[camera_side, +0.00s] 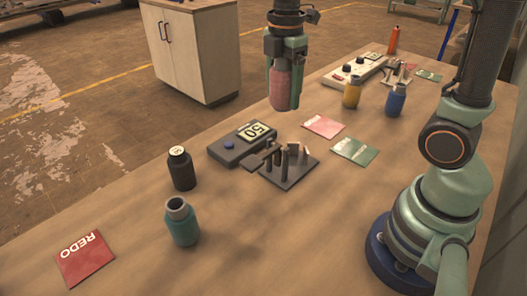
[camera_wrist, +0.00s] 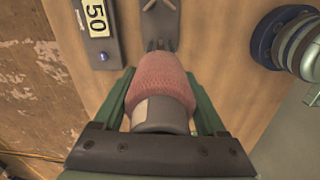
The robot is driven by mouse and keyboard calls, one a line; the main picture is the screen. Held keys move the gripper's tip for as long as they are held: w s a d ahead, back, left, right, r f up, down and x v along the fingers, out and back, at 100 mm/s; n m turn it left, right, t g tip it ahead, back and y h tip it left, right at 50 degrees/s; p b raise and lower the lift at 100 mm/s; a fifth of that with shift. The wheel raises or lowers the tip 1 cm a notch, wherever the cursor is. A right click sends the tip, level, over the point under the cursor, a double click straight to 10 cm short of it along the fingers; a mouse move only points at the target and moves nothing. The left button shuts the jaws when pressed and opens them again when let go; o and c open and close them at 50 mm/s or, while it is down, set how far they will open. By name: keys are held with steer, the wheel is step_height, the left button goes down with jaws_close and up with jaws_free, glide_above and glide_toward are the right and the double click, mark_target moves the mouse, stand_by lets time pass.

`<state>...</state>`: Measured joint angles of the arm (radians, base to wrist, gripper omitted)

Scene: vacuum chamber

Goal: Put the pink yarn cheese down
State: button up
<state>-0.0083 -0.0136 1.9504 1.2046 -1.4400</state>
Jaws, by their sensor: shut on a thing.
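The pink yarn cheese (camera_side: 280,88) is a pink, textured, roughly cylindrical piece, held upright in my gripper (camera_side: 284,100). In the side view it appears raised above the wooden table (camera_side: 330,225), behind the dark tool rack. In the wrist view the pink yarn cheese (camera_wrist: 160,78) fills the space between the green fingers of my gripper (camera_wrist: 162,98), with a grey end and a pale patch toward the camera. My gripper is shut on it. How far its lower end is from the table is hard to tell.
A dark rack (camera_side: 289,168) with upright tools stands beside a box reading 50 (camera_side: 243,143). Black (camera_side: 181,168), teal (camera_side: 182,222), yellow (camera_side: 351,92) and blue (camera_side: 396,100) bottles stand around. Red (camera_side: 324,127) and green (camera_side: 355,151) cards lie flat. The front middle is clear.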

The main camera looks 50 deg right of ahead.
glide_above(291, 164)
step_height(291, 164, down, 20)
steer(key=shift+r, duration=0.1)
stand_by(0.5)
steer(key=shift+f, duration=0.2)
steer(key=o, duration=1.4)
